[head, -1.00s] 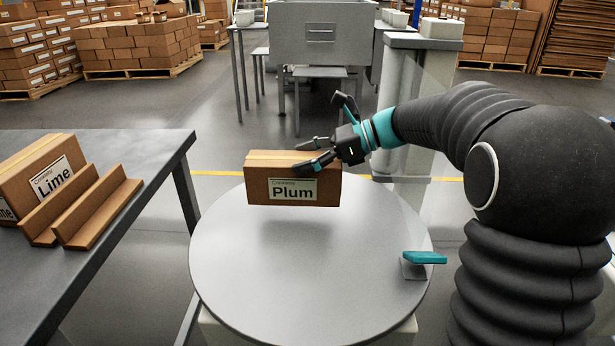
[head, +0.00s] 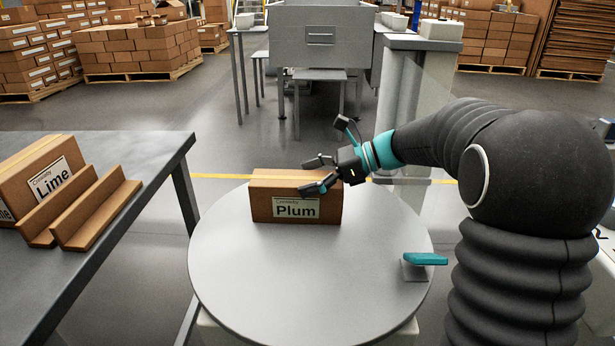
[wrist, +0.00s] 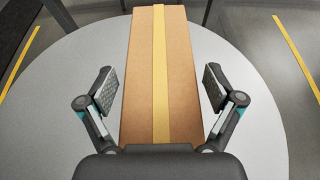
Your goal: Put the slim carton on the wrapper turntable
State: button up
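The slim carton (head: 296,209), brown with a "Plum" label and yellow tape along its top, rests flat on the grey round wrapper turntable (head: 290,280), toward its far side. My gripper (head: 315,175) is at the carton's right end, over its top. In the wrist view the carton (wrist: 160,75) lies lengthwise between the two finger pads, with a visible gap on each side. My gripper (wrist: 160,90) is open there and not pressing on the carton. The carton's underside is hidden.
A dark table (head: 110,215) on the left holds a "Lime" carton (head: 40,175) and an angled brown holder (head: 95,210). A teal-topped bracket (head: 425,259) stands at the turntable's right edge. A grey column (head: 412,110) rises behind. The turntable's front is clear.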

dwell(0.3)
jog(key=shift+d+r, duration=0.1)
jog(key=shift+r, duration=0.1)
jog(key=p+v, duration=0.1)
jog(key=v, duration=1.1)
jog(key=s+f+n+t+h, duration=0.1)
jog(key=s+f+n+h, duration=0.1)
jog(key=s, duration=0.5)
jog(key=s+d+f+n+h, duration=0.1)
jog(key=s+f+n+h, duration=0.1)
jog(key=s+n+h, duration=0.3)
jog(key=s+f+n+t+h, duration=0.1)
jog(key=s+n, duration=0.4)
jog(key=s, duration=0.5)
jog(key=shift+s+d+f+n+t+h, duration=0.1)
jog(key=shift+s+f+n+t+h, duration=0.15)
jog(key=shift+h, duration=0.35)
jog(key=shift+s+d+f+n+t+h, duration=0.15)
jog(key=shift+f+h, duration=0.25)
jog(key=shift+h, duration=0.2)
jog(key=s+d+f+n+t+h, duration=0.2)
jog(key=s+d+n+h, duration=0.1)
jog(key=s+d+n, duration=0.1)
jog(key=shift+s+f+n, duration=0.25)
jog(key=shift+s+n, duration=0.3)
jog(key=shift+n, duration=0.25)
